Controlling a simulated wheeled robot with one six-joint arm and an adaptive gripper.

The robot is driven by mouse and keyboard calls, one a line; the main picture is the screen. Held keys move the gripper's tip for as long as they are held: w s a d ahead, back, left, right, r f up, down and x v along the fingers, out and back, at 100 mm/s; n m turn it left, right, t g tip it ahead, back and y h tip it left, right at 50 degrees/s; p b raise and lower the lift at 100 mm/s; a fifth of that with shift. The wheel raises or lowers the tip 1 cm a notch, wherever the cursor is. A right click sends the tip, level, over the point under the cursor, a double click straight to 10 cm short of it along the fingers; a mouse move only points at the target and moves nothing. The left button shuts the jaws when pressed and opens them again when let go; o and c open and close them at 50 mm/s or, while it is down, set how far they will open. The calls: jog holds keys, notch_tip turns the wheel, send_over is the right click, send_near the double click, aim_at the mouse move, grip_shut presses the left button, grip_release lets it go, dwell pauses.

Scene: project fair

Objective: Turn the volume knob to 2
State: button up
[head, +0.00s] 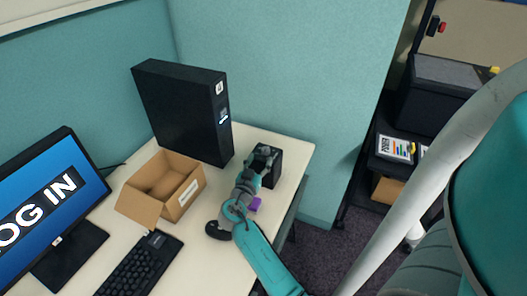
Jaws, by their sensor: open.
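A small black box (273,173), likely the speaker, stands on the desk to the right of the computer tower. My gripper (265,154) is open at its front face, and the teal and grey arm reaches to it from the lower right. No volume knob can be made out; the gripper and wrist cover much of the box's front. I cannot tell whether the fingers touch the box or sit around a knob. Any scale or number marks are too small or hidden.
A black computer tower (180,105) stands behind. An open cardboard box (178,190), keyboard (140,266) and monitor (45,205) are to the left. Teal partitions (290,80) close off the back.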

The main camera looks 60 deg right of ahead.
aim_at(264, 153)
jog(key=shift+w+d, duration=0.25)
jog(key=shift+d, duration=1.3)
jog(key=shift+w+d, duration=0.2)
jog(key=shift+d, duration=1.35)
grip_shut()
